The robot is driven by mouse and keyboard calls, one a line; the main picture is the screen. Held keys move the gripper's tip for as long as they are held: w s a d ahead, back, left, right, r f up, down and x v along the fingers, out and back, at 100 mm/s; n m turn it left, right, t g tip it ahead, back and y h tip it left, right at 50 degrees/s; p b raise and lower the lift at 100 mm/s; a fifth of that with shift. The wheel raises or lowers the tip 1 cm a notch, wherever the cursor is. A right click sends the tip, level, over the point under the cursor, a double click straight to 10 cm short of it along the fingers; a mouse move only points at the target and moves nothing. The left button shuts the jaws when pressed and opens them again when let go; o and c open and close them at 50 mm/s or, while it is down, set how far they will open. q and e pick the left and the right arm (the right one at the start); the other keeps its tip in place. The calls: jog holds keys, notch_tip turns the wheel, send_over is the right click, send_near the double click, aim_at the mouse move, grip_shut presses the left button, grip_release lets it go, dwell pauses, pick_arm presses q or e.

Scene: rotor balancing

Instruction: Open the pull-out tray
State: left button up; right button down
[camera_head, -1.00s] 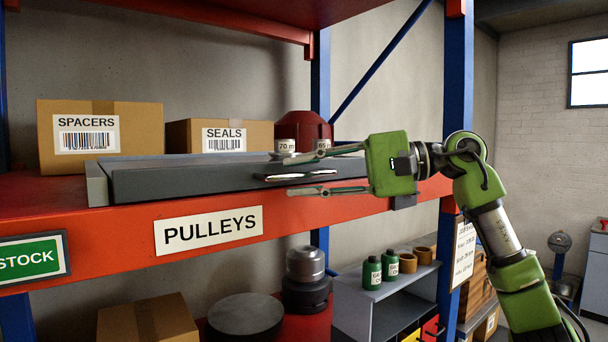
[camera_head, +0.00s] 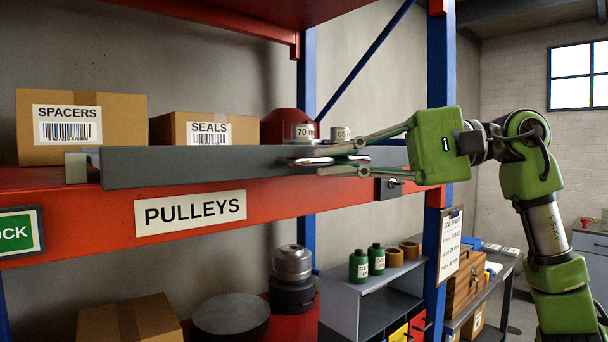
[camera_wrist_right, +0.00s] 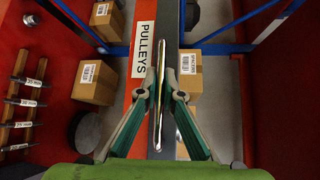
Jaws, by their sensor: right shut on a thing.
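The grey pull-out tray (camera_head: 200,168) lies on the red shelf, its long front panel standing out past the shelf's front beam. Its shiny bar handle (camera_head: 308,161) is on the right part of the front panel. My right gripper (camera_head: 328,161) comes in from the right and is shut on the handle, one finger above it and one below. In the right wrist view the handle (camera_wrist_right: 157,122) runs between the two fingers, along the dark tray front (camera_wrist_right: 172,22). The tray's inside is mostly hidden behind its front. My left gripper is not in view.
A SPACERS box (camera_head: 82,150), a SEALS box (camera_head: 180,131) and a dark red round part (camera_head: 283,124) stand behind the tray front. A blue post (camera_head: 440,80) rises close behind my right gripper. A lock or latch (camera_head: 389,188) sits on the red beam (camera_head: 290,200).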

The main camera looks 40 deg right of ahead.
jog(key=s+b, duration=0.2)
jog(key=s, duration=0.9)
jog(key=shift+s+d, duration=0.3)
jog(key=shift+d, duration=0.15)
jog(key=shift+f, duration=0.1)
jog(key=c, duration=2.2)
grip_release()
jog(key=shift+o, duration=0.2)
jog(key=v, duration=1.2)
